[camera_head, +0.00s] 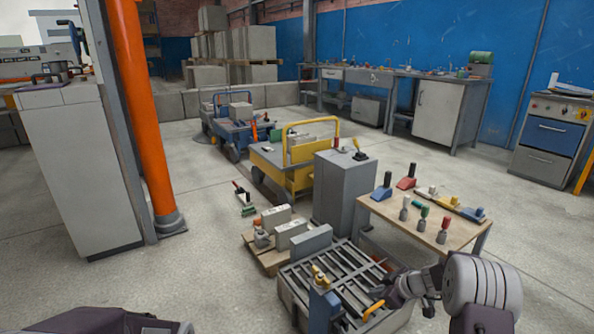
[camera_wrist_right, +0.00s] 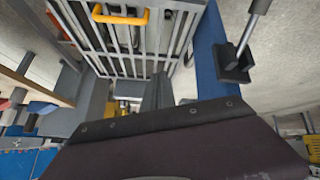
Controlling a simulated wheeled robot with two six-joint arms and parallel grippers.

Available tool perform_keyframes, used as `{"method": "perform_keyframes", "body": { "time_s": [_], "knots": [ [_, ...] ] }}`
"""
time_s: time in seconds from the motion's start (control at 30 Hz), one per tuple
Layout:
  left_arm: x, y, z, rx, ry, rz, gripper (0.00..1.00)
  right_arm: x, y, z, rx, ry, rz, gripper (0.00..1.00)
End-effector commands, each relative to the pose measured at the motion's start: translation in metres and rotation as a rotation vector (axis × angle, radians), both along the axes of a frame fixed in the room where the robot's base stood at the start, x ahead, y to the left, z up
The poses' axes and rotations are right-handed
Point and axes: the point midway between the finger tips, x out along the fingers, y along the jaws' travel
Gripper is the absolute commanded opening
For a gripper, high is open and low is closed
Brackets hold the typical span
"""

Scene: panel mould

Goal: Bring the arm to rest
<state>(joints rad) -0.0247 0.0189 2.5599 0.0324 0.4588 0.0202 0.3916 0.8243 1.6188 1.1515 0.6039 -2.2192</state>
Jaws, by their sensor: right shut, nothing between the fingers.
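My right arm comes in from the lower right in the head view. Its gripper (camera_head: 388,288) hangs over the right side of the slatted metal mould frame (camera_head: 288,288), shut and empty. I cannot tell whether it touches the frame. A yellow handle (camera_head: 373,310) is just below and left of the gripper. In the right wrist view the yellow handle (camera_wrist_right: 120,15) lies across the bars at the top, apart from my wrist. My left gripper is not in view.
A wooden table (camera_head: 445,230) with coloured tools stands right of the mould, close behind my right arm. A grey cabinet (camera_head: 335,195) stands behind the mould. A pallet (camera_head: 262,255) with blocks is at its left. The floor (camera_head: 210,270) further left is clear.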

Motion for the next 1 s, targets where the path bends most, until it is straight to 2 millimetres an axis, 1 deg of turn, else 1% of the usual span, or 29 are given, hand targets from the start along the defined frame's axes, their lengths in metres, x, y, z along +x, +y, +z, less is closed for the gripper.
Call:
{"method": "perform_keyframes", "body": {
  "time_s": [0.03,0.07,0.1,0.17,0.2,0.23,0.27,0.3,0.33,0.4,0.5,0.6,0.63,0.67,0.77,0.8,0.83,0.9,0.97,1.0],
  "knots": [
    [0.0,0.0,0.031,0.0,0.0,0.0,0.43,-0.009,0.032,0.055,-0.036,-0.009,0.085,0.0],
    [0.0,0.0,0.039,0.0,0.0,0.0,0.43,-0.018,0.049,0.076,-0.053,-0.001,0.123,0.0],
    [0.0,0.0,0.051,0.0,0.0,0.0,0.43,-0.035,0.072,0.102,-0.072,0.021,0.165,0.0],
    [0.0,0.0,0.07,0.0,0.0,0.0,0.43,-0.071,0.102,0.136,-0.095,0.078,0.193,0.0],
    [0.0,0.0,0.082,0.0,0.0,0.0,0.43,-0.099,0.118,0.156,-0.109,0.128,0.189,0.0],
    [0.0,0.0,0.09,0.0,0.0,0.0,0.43,-0.123,0.126,0.169,-0.12,0.172,0.169,0.0],
    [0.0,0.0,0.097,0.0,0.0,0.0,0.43,-0.148,0.131,0.176,-0.131,0.219,0.136,0.0],
    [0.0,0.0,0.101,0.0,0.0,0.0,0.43,-0.176,0.132,0.179,-0.141,0.276,0.077,0.0],
    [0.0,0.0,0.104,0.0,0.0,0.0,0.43,-0.194,0.131,0.179,-0.149,0.314,0.027,0.0],
    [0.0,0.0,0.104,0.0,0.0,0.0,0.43,-0.228,0.123,0.173,-0.157,0.393,-0.105,0.0],
    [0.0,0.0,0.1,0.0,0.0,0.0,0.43,-0.263,0.106,0.156,-0.158,0.484,-0.3,0.0],
    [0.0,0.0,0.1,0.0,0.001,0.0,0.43,-0.287,0.093,0.142,-0.148,0.56,-0.489,0.0],
    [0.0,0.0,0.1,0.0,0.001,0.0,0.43,-0.29,0.09,0.14,-0.14,0.573,-0.545,0.0],
    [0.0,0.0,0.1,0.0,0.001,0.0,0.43,-0.292,0.088,0.139,-0.129,0.581,-0.6,0.0],
    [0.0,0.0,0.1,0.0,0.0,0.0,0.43,-0.29,0.085,0.14,-0.056,0.597,-0.808,0.0],
    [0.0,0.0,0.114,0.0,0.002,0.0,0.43,-0.289,0.085,0.154,-0.032,0.604,-0.864,0.0],
    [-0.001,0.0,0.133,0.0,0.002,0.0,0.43,-0.289,0.085,0.173,-0.034,0.603,-0.858,0.0],
    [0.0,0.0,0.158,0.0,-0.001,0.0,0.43,-0.289,0.085,0.197,-0.035,0.604,-0.854,0.0],
    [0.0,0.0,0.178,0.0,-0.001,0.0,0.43,-0.289,0.085,0.217,-0.035,0.604,-0.854,0.0],
    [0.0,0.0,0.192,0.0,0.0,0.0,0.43,-0.289,0.085,0.232,-0.035,0.604,-0.854,0.0]
  ]
}}
